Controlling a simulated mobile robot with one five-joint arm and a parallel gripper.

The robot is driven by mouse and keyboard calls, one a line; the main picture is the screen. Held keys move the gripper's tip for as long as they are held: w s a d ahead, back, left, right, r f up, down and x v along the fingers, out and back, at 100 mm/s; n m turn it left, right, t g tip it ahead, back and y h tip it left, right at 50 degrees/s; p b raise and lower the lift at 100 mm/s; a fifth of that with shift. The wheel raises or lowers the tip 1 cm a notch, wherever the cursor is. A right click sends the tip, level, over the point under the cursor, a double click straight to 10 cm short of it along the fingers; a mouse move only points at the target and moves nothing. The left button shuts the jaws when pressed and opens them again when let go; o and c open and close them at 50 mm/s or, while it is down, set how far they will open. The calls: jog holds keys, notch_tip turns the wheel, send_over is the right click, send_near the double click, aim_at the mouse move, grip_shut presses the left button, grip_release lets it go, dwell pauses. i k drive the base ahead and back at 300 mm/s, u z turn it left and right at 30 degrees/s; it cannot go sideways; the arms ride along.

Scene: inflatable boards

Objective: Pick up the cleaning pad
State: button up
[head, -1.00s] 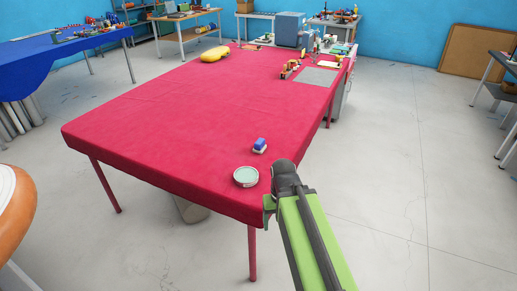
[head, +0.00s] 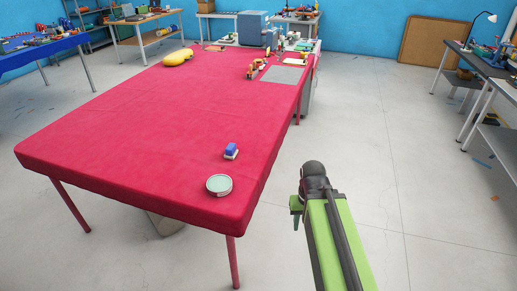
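A small blue and white block (head: 231,151) lies near the right edge of the red-covered table (head: 130,130). A round, low tin or disc with a pale green top (head: 219,185) lies at the near right corner. I cannot tell for sure which of the two is the cleaning pad. My gripper (head: 295,212) is off the table's right side, to the right of both things and touching neither. My own arm partly hides it, so its opening does not show.
A yellow object (head: 177,57), a grey mat (head: 284,74) and several small tools lie at the table's far end. The table's middle is bare. The floor (head: 400,200) to the right is free, with a dark workbench (head: 485,65) beyond it.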

aim_at(231, 151)
jog(key=z, duration=1.2)
jog(key=i, duration=2.1)
jog(key=u, duration=1.15)
jog(key=k, duration=0.1)
jog(key=u, duration=2.85)
jog(key=i, duration=1)
jog(key=u, duration=0.2)
